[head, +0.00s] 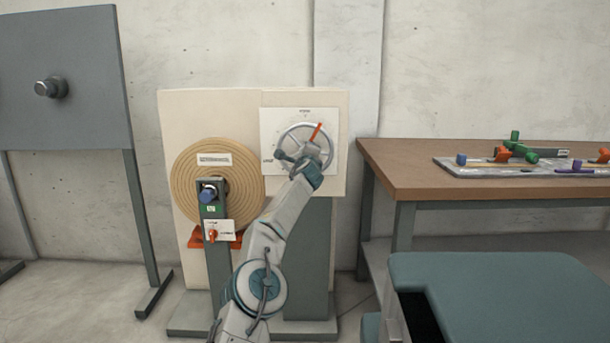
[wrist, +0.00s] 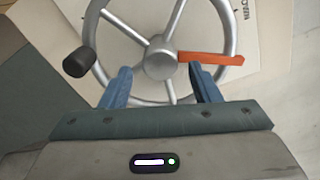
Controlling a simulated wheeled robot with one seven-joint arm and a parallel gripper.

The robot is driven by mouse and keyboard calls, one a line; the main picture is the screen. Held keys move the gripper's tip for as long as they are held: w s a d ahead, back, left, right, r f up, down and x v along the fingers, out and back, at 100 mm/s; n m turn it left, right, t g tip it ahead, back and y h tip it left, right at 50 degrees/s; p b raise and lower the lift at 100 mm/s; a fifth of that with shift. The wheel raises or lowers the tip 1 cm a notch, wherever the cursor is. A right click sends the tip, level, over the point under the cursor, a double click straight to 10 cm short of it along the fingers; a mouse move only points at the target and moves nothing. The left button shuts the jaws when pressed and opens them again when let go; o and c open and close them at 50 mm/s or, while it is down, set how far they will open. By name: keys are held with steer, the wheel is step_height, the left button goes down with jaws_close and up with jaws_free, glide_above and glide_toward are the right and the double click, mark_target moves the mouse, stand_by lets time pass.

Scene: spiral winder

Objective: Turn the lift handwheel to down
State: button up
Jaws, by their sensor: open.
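The lift handwheel (head: 283,139) is a grey spoked ring on a white dial plate (head: 268,120) on the cream machine panel. Its orange pointer (head: 317,131) points up and slightly right in the head view. In the wrist view the handwheel (wrist: 163,59) shows with its hub, the orange pointer (wrist: 212,59) and a black knob (wrist: 78,62) at the rim's left. My gripper (wrist: 157,80) is open, its two blue fingers on either side of a lower spoke, near the hub. I cannot tell whether the fingers touch the wheel. My arm hides the lower part of the dial in the head view.
A round tan spiral disc (head: 190,185) with a blue-capped post (head: 208,193) and a small red switch (head: 213,234) stands left of my arm. A wooden workbench (head: 400,155) with a tray of coloured parts (head: 480,171) is at the right. A teal cabinet (head: 490,285) stands in front.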

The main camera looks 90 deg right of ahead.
steer(key=a+b, duration=0.2)
steer(key=a, duration=1)
steer(key=shift+s+a, duration=0.15)
steer(key=shift+s, duration=0.05)
steer(key=shift+c, duration=0.3)
